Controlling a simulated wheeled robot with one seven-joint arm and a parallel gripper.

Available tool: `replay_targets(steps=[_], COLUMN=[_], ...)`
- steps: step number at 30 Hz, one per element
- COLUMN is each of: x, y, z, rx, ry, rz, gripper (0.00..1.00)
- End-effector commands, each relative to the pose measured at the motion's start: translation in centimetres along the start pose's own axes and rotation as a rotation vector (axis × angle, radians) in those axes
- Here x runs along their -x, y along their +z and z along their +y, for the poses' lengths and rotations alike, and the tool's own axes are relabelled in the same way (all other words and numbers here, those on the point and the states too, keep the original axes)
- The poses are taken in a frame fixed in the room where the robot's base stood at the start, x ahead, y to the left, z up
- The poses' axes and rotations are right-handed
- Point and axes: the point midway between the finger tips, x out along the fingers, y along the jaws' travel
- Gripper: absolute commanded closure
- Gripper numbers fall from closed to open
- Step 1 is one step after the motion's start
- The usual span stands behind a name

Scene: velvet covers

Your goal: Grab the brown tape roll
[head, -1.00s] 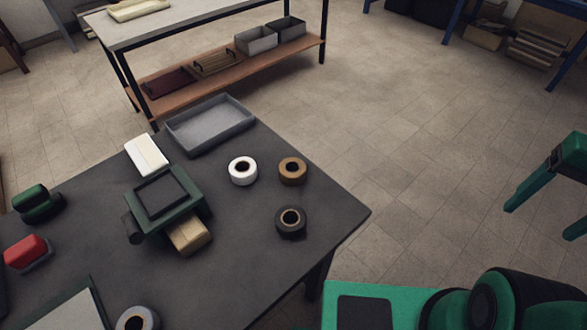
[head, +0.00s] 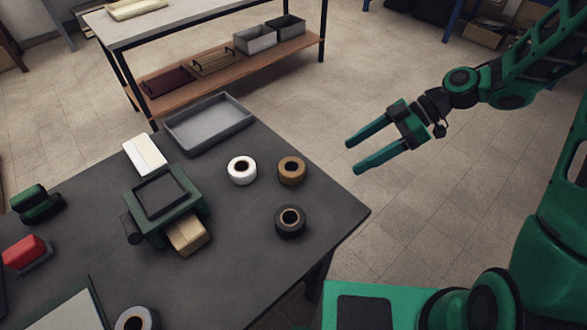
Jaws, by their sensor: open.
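The brown tape roll (head: 292,171) lies flat on the dark table (head: 240,265), near its right edge. A white tape roll (head: 242,170) lies just left of it, and a black tape roll (head: 290,221) lies in front of it. My gripper (head: 351,157) is open and empty, with its two green fingers apart and pointing left toward the table. It appears to the right of the brown roll, over the floor beyond the table edge in the picture, touching nothing. Its height above the table is hard to tell.
A grey tray (head: 210,123) stands at the table's back. A green device (head: 167,203) with a tan block stands left of the rolls. A grey roll (head: 135,319) lies at the front. The table around the black roll is bare.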

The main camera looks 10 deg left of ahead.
Motion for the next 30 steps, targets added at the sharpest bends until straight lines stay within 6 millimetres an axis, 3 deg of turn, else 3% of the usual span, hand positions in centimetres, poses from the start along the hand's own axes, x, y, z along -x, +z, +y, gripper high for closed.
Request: replay_targets(steps=[3, 9, 21, 30], x=[-2.1, -3.5, -8.1, -10.3], y=[-1.8, -3.8, -5.3, -5.6], z=[0.6, 1.0, 0.5, 0.2], rx=[0.137, 0.274, 0.3, 0.298], ry=[-0.042, -0.059, -0.062, -0.063], rz=[0.125, 0.253, 0.277, 0.276], gripper=[0.25, 0.25, 0.25, 0.25])
